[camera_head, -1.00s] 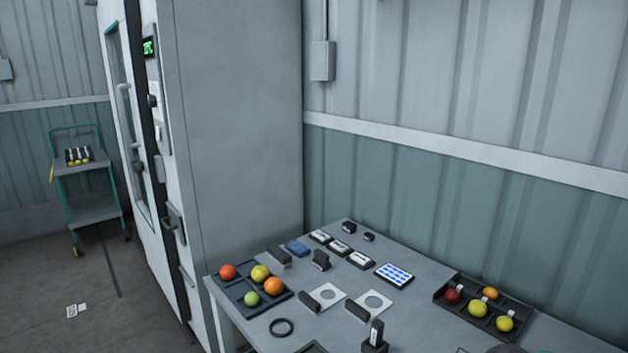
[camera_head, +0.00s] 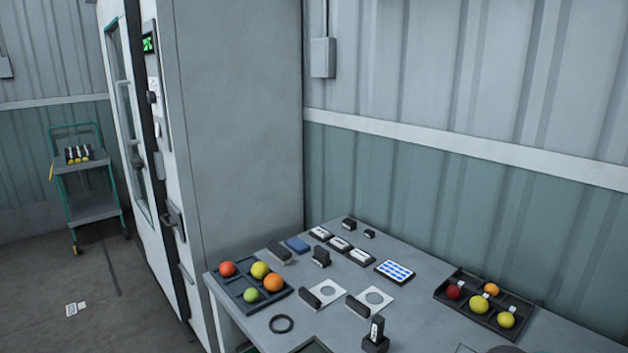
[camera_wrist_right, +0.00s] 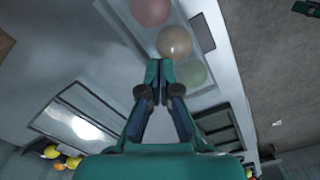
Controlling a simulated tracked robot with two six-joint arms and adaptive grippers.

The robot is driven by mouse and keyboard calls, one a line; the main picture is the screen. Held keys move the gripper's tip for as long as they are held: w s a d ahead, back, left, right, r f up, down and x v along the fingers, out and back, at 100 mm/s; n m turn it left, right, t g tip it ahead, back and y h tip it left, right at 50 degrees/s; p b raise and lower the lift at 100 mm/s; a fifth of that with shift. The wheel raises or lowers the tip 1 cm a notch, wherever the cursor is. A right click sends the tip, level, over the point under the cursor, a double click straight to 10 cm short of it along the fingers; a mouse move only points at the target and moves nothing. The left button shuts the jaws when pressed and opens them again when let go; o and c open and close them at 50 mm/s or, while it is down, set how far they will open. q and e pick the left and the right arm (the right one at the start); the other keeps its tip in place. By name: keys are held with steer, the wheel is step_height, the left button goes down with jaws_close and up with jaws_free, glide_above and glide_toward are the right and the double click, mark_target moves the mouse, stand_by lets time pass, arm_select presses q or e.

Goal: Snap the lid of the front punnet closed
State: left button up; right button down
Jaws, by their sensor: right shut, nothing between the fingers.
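In the right wrist view my right gripper (camera_wrist_right: 160,70) is shut with nothing between its fingers. Its tips are over or beside a hazy clear punnet (camera_wrist_right: 205,30) holding a red tomato (camera_wrist_right: 150,12), an orange one (camera_wrist_right: 174,43) and a green one (camera_wrist_right: 192,74). I cannot tell whether the tips touch it, or whether its lid is closed. Another clear, shiny container (camera_wrist_right: 82,118) lies to the left; I cannot tell which punnet is the front one. No punnet is clearly seen in the head view, and my left gripper is not in view.
The grey table (camera_head: 325,338) bears a dark tray (camera_head: 247,302) with several tomatoes at left and a divided tray (camera_head: 475,318) at right. A tall cabinet (camera_head: 240,120) stands behind left.

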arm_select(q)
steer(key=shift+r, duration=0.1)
arm_select(e)
steer(key=shift+r, duration=0.1)
steer(key=shift+r+p, duration=2.8)
steer(key=shift+r, duration=0.7)
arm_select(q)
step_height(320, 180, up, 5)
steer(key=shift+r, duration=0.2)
arm_select(e)
steer(key=shift+f, duration=0.1)
